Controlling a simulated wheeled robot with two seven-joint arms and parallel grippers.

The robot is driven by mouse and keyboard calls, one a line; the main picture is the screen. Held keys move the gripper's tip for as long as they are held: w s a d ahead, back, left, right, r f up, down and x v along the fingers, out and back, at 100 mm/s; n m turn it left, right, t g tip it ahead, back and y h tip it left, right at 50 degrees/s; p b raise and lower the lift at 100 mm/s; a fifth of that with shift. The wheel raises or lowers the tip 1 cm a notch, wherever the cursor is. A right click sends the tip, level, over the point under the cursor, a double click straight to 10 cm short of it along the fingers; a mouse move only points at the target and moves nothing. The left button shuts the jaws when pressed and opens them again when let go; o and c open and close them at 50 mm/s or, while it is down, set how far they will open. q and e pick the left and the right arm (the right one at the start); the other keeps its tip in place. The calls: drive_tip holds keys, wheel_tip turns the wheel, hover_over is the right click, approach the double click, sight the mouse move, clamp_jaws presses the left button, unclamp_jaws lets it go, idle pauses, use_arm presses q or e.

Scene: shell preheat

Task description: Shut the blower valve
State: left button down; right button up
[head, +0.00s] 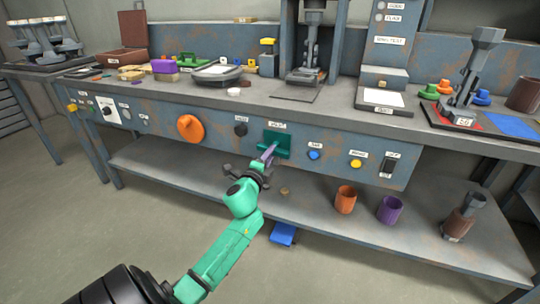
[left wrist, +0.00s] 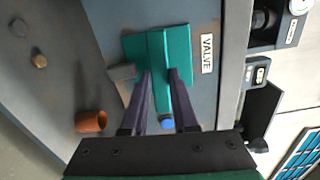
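The teal valve (head: 284,139) is on the front panel of the bench, under a VALVE label. In the left wrist view the teal valve (left wrist: 183,47) shows a plate with a raised teal part running between my fingers. My left gripper (head: 268,152) reaches up to it from below. In the left wrist view the two dark fingers of my left gripper (left wrist: 160,72) stand apart, one on each side of the raised part. I cannot tell whether they touch it. A small grey piece (left wrist: 121,72) sits beside the left finger. My right gripper is not in view.
The panel also carries an orange knob (head: 190,127), a black knob (head: 240,130), a blue button (head: 314,155) and a yellow button (head: 356,163). An orange cup (head: 346,199) and a purple cup (head: 390,209) stand on the lower shelf (head: 310,222). The floor in front is mostly free.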

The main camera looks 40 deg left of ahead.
use_arm(q)
drive_tip(key=shift+n, duration=0.6)
drive_tip(key=c, duration=0.7)
unclamp_jaws()
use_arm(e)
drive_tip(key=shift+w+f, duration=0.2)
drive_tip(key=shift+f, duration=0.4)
use_arm(q)
drive_tip(key=p+v, duration=0.1)
drive_tip(key=v, duration=1.3)
drive_tip(key=shift+s+d+p, duration=0.15)
drive_tip(key=shift+s+p, duration=0.15)
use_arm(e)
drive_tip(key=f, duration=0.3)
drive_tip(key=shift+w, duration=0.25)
